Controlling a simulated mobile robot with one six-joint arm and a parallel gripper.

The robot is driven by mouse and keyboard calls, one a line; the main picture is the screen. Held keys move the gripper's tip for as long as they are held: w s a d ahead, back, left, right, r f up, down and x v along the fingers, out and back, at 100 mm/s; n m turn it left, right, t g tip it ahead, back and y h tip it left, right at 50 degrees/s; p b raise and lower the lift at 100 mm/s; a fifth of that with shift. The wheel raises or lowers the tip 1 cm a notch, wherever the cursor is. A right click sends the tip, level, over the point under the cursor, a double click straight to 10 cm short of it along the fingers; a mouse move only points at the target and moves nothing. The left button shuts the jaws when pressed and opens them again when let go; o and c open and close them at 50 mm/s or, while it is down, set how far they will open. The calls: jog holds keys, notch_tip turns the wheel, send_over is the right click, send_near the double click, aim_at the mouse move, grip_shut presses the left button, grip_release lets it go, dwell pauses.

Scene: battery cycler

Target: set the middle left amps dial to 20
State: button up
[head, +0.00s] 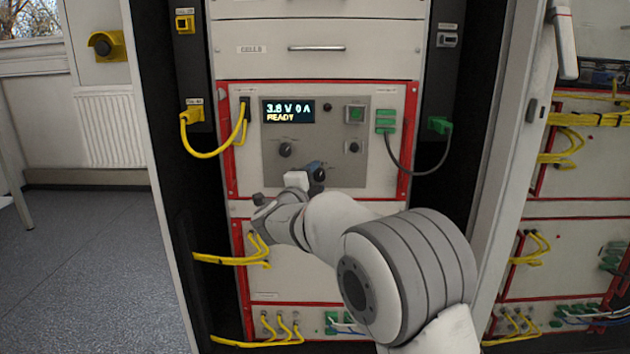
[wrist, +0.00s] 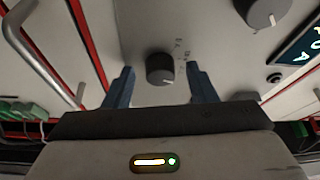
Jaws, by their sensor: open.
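The grey panel carries a larger dark dial (head: 285,149) at left under the display and a smaller dial (head: 353,147) at right. The display (head: 288,111) reads 3.8 V 0 A READY. My gripper (head: 315,170) is in front of the lower panel, hiding part of it. In the wrist view my gripper (wrist: 160,88) is open and empty, its blue fingers on either side of the smaller dial (wrist: 160,68), apart from it. The larger dial (wrist: 262,12) is at the upper right there, its white mark showing. I cannot read either dial's setting.
A green button (head: 355,113) and a small black knob (head: 327,107) sit right of the display. Yellow cables (head: 215,150) hang at the left and a dark cable (head: 405,168) at the right. A metal handle (wrist: 35,50) stands out at the left in the wrist view.

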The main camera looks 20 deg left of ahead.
jog(key=s+a+p, duration=0.1)
jog(key=s+p, duration=0.1)
jog(key=s, duration=0.5)
jog(key=shift+s+f, duration=0.25)
jog(key=shift+s, duration=0.1)
jog(key=shift+a, duration=0.1)
jog(key=s+d+r+n+g+y+p, duration=0.3)
jog(key=d+r+n+g+y+p, duration=0.3)
jog(key=d+r+n+p, duration=0.9)
jog(key=s+d+r+n+g+h+p, duration=0.1)
jog(key=s+d+r+g+p, duration=0.1)
jog(key=s+d+p, duration=0.5)
jog(key=s+d+r+n+g+h+p, duration=0.1)
jog(key=s+d+r+g+p, duration=0.2)
jog(key=s+d+p, duration=0.4)
jog(key=s+d+r+g+h+p, duration=0.1)
jog(key=s+d+g+p, duration=0.4)
jog(key=s, duration=1)
jog(key=shift+d+r+n+p, duration=0.4)
jog(key=shift+d+r+p, duration=0.4)
jog(key=shift+d, duration=0.45)
